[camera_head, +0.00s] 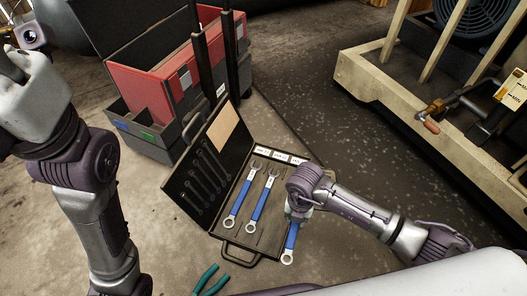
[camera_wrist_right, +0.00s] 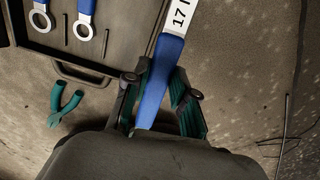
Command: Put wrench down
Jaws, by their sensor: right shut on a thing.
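The wrench (camera_head: 291,243) with a blue handle is in my right gripper, at the right side of the open tool case (camera_head: 228,247). In the right wrist view, the fingers of my right gripper (camera_wrist_right: 157,97) are shut on the blue handle (camera_wrist_right: 168,55) of the wrench. In the head view my right wrist hides these fingers and the wrench's upper part. Two other blue wrenches, one on the left (camera_head: 239,196) and one in the middle (camera_head: 262,201), lie side by side in the case. I cannot tell whether the held wrench touches the case.
Green-handled pliers (camera_head: 209,281) lie on the floor in front of the case. A red and black toolbox (camera_head: 146,100) stands behind it. A wooden-framed compressor pallet (camera_head: 405,99) is at the right. A dark mat (camera_head: 350,130) covers the floor between.

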